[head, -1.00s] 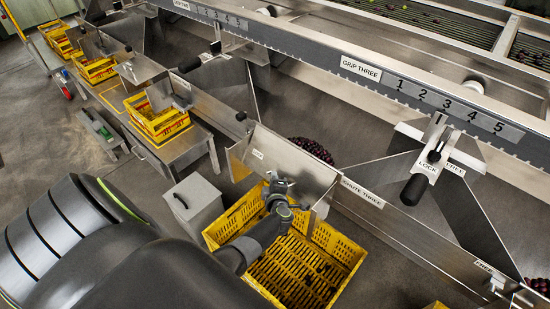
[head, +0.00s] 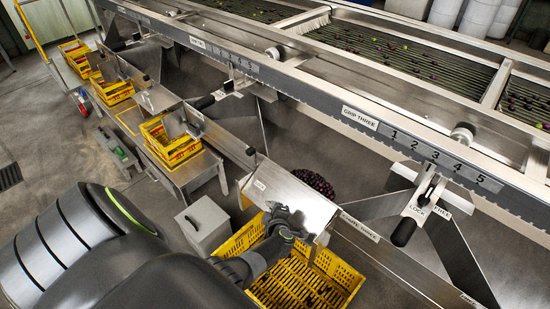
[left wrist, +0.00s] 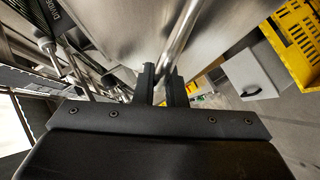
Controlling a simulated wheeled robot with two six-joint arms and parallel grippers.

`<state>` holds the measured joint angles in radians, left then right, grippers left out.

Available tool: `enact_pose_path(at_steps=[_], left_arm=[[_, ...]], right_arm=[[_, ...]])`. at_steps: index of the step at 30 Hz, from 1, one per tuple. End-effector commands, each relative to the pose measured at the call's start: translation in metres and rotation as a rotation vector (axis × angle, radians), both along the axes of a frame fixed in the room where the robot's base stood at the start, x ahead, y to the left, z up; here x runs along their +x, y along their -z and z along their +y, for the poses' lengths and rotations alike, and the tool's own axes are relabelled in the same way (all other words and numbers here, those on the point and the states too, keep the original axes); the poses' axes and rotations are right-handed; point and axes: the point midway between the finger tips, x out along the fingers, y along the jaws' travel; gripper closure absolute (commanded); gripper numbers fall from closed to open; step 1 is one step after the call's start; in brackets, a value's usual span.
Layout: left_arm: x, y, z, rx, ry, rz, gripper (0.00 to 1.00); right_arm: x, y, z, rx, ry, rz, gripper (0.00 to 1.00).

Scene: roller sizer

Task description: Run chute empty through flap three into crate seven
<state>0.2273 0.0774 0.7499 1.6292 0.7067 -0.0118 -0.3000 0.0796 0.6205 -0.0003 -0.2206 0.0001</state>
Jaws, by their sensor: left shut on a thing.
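Chute three (head: 385,262) is a steel channel with a "CHUTE THREE" label. A steel flap plate (head: 292,195) with a small white label stands at its lower end. A pile of dark round fruit (head: 315,182) shows behind the plate. My left gripper (head: 283,220) is at the near side of the plate, above a yellow crate (head: 342,272). In the left wrist view its fingers (left wrist: 165,82) are shut on a metal bar (left wrist: 178,42). The crate's slatted floor shows, partly hidden by my arm; no crate number is readable. My right gripper is out of view.
A grip lever (head: 408,228) with "LOCK" and "FREE" plates sits below the "GRIP THREE" scale (head: 430,152). A grey box (head: 203,225) stands left of the crate. Other yellow crates (head: 168,145) sit on stands farther left. A long steel rail crosses above.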

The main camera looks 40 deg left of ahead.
Motion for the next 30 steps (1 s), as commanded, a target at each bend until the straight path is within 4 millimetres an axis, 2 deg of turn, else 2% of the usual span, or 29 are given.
enact_pose_path(at_steps=[6, 20, 21, 25, 30], left_arm=[[-0.0003, -0.0081, 0.0009, 0.003, 0.000, -0.003, 1.00], [0.0010, -0.0097, 0.0012, 0.005, 0.001, -0.007, 1.00], [0.0011, -0.0098, 0.0012, 0.005, 0.001, -0.007, 0.84], [0.0006, -0.0092, 0.0010, 0.004, 0.002, -0.006, 0.67], [0.0000, -0.0083, 0.0006, 0.003, 0.001, -0.004, 0.67]], right_arm=[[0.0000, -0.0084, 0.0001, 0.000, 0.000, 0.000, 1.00], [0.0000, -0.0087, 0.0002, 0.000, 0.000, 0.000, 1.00], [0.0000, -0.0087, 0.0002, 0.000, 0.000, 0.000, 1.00], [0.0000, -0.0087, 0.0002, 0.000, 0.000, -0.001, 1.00], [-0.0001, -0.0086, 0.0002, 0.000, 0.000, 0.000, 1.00]])
